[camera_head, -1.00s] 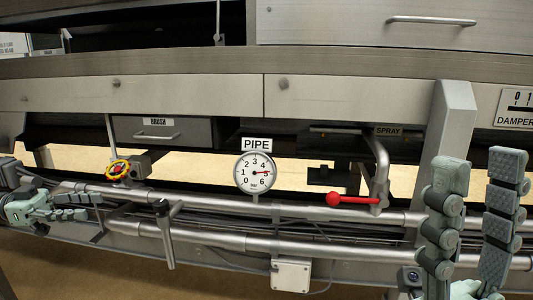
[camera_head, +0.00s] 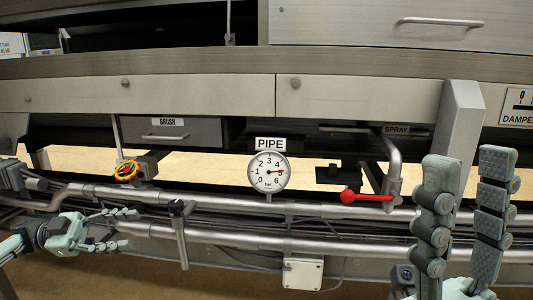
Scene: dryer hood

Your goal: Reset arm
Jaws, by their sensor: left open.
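My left gripper (camera_head: 128,229) is at the lower left, open, with its fingers pointing right in front of the lower pipes. Nothing shows between its fingers. My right gripper (camera_head: 463,165) is at the lower right, its two grey padded fingers pointing up with a clear gap between them. It is open and empty, in front of the grey upright post. The task names no object.
A pipe gauge (camera_head: 269,172) stands mid-view. A yellow-rimmed valve wheel (camera_head: 126,171) is at the left and a red lever (camera_head: 366,198) at the right. Steel pipes (camera_head: 230,203) run across below. A brush drawer (camera_head: 170,133) hangs under the metal beam.

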